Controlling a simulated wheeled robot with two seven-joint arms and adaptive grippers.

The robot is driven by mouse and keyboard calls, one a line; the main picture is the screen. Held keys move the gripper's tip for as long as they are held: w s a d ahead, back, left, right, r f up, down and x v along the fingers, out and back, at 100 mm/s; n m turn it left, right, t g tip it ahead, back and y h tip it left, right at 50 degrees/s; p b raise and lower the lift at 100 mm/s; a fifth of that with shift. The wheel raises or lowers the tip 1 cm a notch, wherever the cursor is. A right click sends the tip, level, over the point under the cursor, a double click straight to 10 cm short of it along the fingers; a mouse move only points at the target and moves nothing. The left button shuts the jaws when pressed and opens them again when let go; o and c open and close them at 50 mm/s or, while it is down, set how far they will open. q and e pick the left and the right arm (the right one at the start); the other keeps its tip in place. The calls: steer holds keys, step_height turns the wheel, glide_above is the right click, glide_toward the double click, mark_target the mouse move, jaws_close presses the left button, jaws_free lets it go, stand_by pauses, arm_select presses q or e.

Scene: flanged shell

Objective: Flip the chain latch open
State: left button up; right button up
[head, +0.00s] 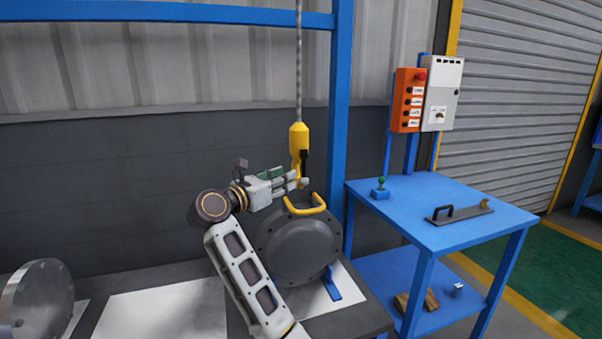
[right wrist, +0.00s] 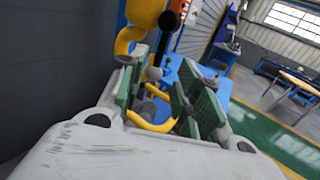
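A yellow hook block (head: 299,137) hangs on a chain (head: 299,60), with a black latch part (head: 304,161) on its right side. Its yellow hook also shows at the top of the right wrist view (right wrist: 140,30). My right gripper (head: 300,180) is at the hook's lower end, just above the yellow handle (head: 305,206) of the grey flanged shell (head: 300,250). In the right wrist view its green-padded fingers (right wrist: 160,100) stand apart, with a small grey ball (right wrist: 153,73) and the yellow handle (right wrist: 150,122) showing between them. Contact with the latch cannot be told. My left gripper is out of view.
A blue frame post (head: 339,100) stands behind the shell. A round metal flange (head: 38,300) stands at the lower left.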

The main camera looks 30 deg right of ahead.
mark_target(301, 180)
steer(key=shift+b+x, duration=0.45)
steer(key=shift+x, duration=3.75)
steer(key=shift+f, duration=0.1)
jaws_close()
